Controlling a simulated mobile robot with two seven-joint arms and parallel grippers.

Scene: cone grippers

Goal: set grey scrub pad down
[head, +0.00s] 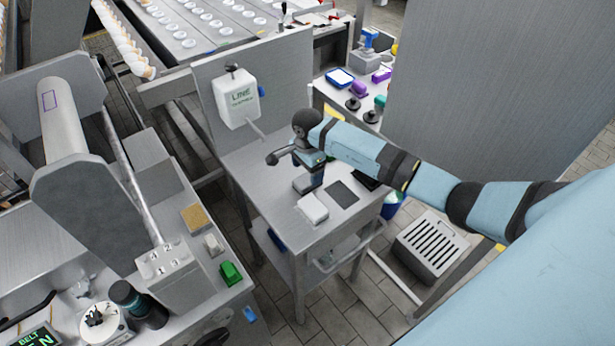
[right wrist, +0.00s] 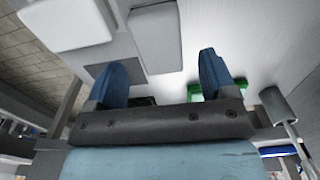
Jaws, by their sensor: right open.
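The grey scrub pad (head: 302,185) lies on the steel cart top (head: 262,170) in the head view, partly hidden by my right gripper (head: 311,184). In the right wrist view the grey pad (right wrist: 155,38) lies just beyond and between the two blue fingers of my right gripper (right wrist: 165,75). These fingers are spread with nothing held between them. I cannot tell whether a finger touches the pad. My left gripper is not in view.
A whitish pad (head: 313,208) lies beside the grey one, with a dark flat rectangle (head: 342,194) nearby. A white dispenser (head: 238,97) hangs on the panel behind. A green item (right wrist: 205,92) lies close to my right finger. The cart's left part is bare.

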